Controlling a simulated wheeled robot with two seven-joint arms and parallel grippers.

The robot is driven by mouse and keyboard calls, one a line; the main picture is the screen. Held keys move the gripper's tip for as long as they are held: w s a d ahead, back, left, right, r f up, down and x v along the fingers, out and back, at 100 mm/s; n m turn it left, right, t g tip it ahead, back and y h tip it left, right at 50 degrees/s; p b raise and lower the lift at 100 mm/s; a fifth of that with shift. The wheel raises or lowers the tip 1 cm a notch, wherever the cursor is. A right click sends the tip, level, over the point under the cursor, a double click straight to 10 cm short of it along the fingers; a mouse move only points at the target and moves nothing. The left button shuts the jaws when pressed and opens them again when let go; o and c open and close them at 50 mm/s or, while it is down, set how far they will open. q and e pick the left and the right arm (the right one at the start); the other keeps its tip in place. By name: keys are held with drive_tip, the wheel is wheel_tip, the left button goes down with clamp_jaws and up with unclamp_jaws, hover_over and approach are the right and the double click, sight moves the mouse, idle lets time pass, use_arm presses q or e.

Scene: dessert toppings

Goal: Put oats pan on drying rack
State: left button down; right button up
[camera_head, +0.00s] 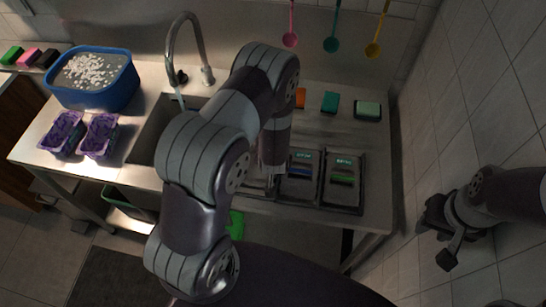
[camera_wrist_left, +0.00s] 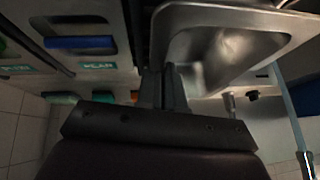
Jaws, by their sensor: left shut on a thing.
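My left arm crosses the middle of the head view and hides much of the counter there; its fingertips do not show clearly. In the left wrist view my left gripper (camera_wrist_left: 163,88) has its fingers close together at the edge of a bare metal pan or basin (camera_wrist_left: 225,48). It appears shut on this rim; the lower fingers hide the contact. I cannot tell whether it is the oats pan, and no oats show in it. Dark-framed compartments (camera_head: 322,203) with green labels stand to its right in the head view. My right gripper (camera_head: 437,240) is open and empty at far right.
A sink (camera_head: 150,142) with a running tap (camera_head: 196,35) lies left of my arm. A blue tub (camera_head: 122,92) with white flecks and two purple trays (camera_head: 100,137) stand further left. Sponges (camera_head: 368,110) lie at the back right. Tiled wall (camera_head: 470,100) bounds the right.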

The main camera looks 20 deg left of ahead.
use_arm(q)
drive_tip(key=c, duration=1.2)
unclamp_jaws()
drive_tip(key=shift+r, duration=0.1)
drive_tip(key=shift+s+d+r, duration=0.1)
drive_tip(key=shift+s+r, duration=0.1)
drive_tip(key=shift+r, duration=0.1)
drive_tip(key=v, duration=1.2)
drive_tip(key=shift+b, duration=0.35)
drive_tip(key=shift+f, duration=0.1)
